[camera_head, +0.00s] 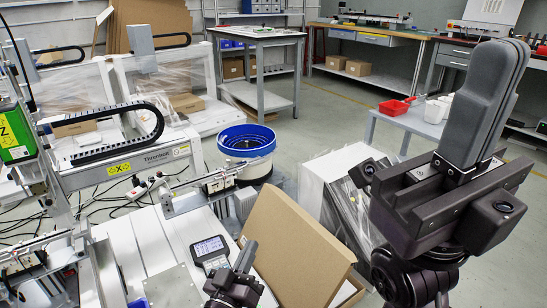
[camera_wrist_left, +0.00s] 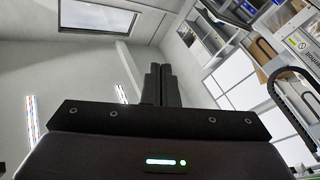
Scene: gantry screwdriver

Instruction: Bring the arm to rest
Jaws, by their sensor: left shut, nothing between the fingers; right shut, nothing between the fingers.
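My left gripper (camera_head: 245,256) shows at the bottom middle of the head view, small and dark, with its fingers pointing up. In the left wrist view its two dark fingers (camera_wrist_left: 160,82) stand side by side, shut, with nothing between them. My right gripper (camera_head: 508,55) is large and close at the right of the head view. Its thick grey fingers are pressed together and point up, empty. Neither gripper touches anything that I can see. The lower parts of both arms are cut off by the frame.
A gantry machine (camera_head: 130,165) with cable chains fills the left. A handheld pendant (camera_head: 210,250) lies near my left gripper, beside an open cardboard box (camera_head: 295,250). A blue-rimmed bucket (camera_head: 247,142) stands behind. A side table (camera_head: 405,122) carries a red tray (camera_head: 393,107). Open floor lies beyond.

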